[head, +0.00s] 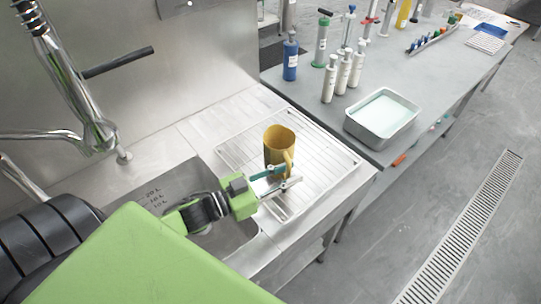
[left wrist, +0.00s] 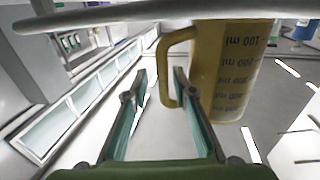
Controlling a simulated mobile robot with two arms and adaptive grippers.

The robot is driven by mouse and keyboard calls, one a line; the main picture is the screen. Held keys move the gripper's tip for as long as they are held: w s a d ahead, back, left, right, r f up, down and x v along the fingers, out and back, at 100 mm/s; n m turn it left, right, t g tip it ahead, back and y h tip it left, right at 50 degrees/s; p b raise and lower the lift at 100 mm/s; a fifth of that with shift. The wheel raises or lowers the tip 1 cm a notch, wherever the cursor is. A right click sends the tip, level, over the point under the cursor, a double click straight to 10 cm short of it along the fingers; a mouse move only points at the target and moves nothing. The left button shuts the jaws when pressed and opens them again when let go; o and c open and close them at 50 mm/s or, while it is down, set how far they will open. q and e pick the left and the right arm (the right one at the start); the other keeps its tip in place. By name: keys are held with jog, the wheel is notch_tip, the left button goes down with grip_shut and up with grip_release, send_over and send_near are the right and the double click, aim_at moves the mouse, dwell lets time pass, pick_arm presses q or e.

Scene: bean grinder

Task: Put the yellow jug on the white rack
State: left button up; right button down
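The yellow jug (head: 278,150) stands upright over the white wire rack (head: 334,160), at its left part, and appears to rest on it. My left gripper (head: 282,180) is at the handle side of the jug, with its fingers apart. In the left wrist view, the jug (left wrist: 228,70) shows dark volume marks, and its handle (left wrist: 166,65) reaches between the spread fingertips of the gripper (left wrist: 160,80). One finger overlaps the handle's opening; contact cannot be told. My right gripper is not in view.
A steel sink basin (head: 178,190) lies left of the rack, with a tap (head: 95,130) behind it. On the grey bench to the right are a metal tray (head: 382,120), white bottles (head: 343,75) and a blue bottle (head: 290,58). The rack's right part is bare.

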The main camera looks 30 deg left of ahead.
pick_arm(q)
jog(key=b+v, duration=0.1)
jog(key=v, duration=0.9)
jog(key=shift+s+a+f, duration=0.1)
jog(key=shift+f, duration=0.05)
jog(key=shift+s+a+b, duration=0.3)
jog(key=shift+s+a, duration=0.05)
jog(key=shift+s, duration=0.25)
